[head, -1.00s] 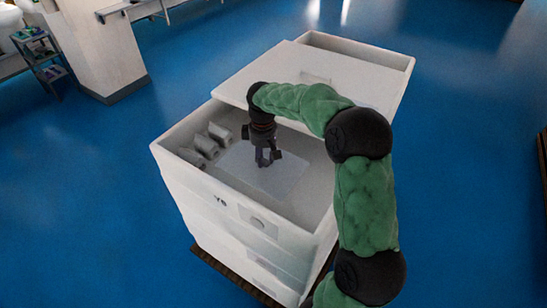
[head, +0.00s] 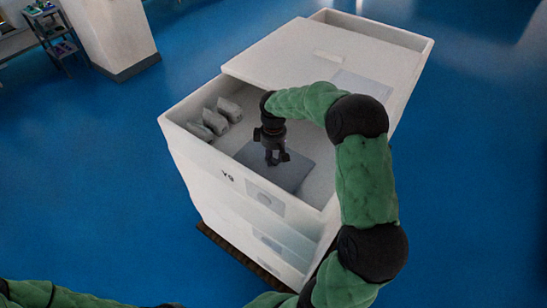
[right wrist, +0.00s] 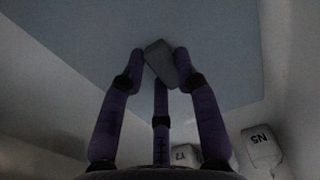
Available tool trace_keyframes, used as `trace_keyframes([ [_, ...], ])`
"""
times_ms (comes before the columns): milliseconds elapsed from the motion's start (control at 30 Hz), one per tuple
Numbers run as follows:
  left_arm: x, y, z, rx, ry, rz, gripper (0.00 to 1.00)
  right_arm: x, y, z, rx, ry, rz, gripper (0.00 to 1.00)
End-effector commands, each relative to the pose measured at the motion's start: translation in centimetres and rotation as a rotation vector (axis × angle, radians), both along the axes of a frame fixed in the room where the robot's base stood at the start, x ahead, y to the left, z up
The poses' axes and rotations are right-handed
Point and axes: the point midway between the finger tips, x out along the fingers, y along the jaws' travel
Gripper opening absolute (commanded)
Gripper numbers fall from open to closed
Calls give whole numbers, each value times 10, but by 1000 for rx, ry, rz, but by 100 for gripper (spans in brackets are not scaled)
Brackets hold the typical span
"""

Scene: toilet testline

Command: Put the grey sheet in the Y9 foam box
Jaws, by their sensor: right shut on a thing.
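The white Y9 foam box (head: 205,165) stands open at its near end, with its Y9 mark on the front wall. The grey sheet (head: 295,178) lies flat inside the box opening, near the front wall; whether it touches the bottom I cannot tell. My right gripper (head: 277,158) points down inside the opening, over the sheet. In the right wrist view its fingers (right wrist: 160,65) are shut on a small grey block-like grip on the sheet (right wrist: 95,40). A bit of my left arm shows at the bottom left; its gripper is out of view.
Several pale bags (head: 215,118) stand inside the box along the left wall; labelled ones (right wrist: 262,148) show in the right wrist view. A white lid or panel (head: 300,65) covers the middle of the box. The box rests on a dark pallet (head: 240,260). Blue floor is free around.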

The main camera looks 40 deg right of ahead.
Motion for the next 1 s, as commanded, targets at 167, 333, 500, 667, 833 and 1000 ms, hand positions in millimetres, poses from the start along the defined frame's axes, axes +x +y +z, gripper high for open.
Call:
trace_keyframes([
  [167,0,0,-1,0,0,0,0,1,-1,-4,-1,-2,-1,0],
  [333,0,0,-1,0,0,0,0,0,-1,-5,0,-2,-1,0],
  [500,0,0,-2,0,0,0,0,0,-1,-7,0,-2,-1,54],
  [667,0,0,-2,0,0,0,0,0,0,-7,0,-2,-1,55],
  [833,0,0,-1,0,0,0,0,0,0,-6,0,-2,-1,55],
  [1000,0,0,1,0,0,0,0,1,-1,6,-2,-5,-1,55],
])
